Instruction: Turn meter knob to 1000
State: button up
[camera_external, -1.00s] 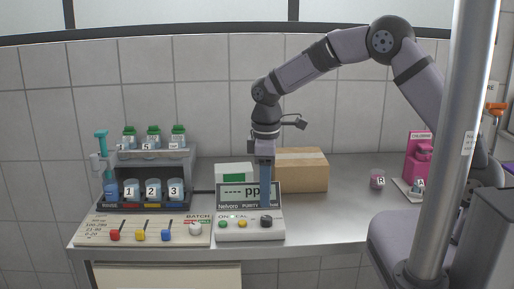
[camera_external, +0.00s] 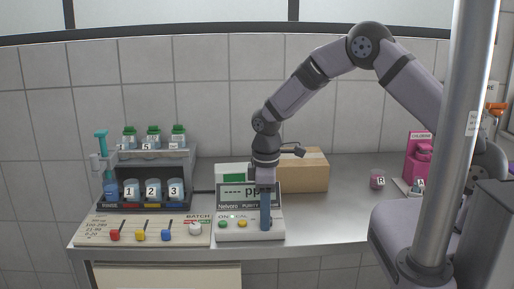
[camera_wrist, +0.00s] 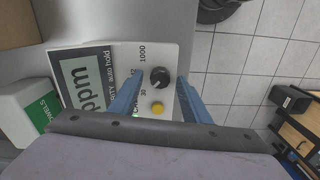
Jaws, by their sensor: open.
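The purity meter (camera_external: 222,236) stands at the bench's front edge, its screen reading dashes and ppm. In the wrist view its black knob (camera_wrist: 161,72) sits beside the printed marks 30 and 1000. A pale pointer on the knob seems to lie on the side toward 30, but it is small. My gripper (camera_wrist: 160,77) is open, with one blue finger on each side of the knob; I cannot tell whether they touch it. In the external view my gripper (camera_external: 265,228) points down at the meter's right end and hides the knob.
A yellow button (camera_wrist: 157,107) sits close to the knob between the fingers. The batch panel (camera_external: 103,238) with sliders is left of the meter. A cardboard box (camera_external: 308,170) and a towel box (camera_wrist: 33,112) stand behind the meter. Bench to the right is mostly clear.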

jog(key=c, duration=1)
jog(key=shift+c, duration=0.2)
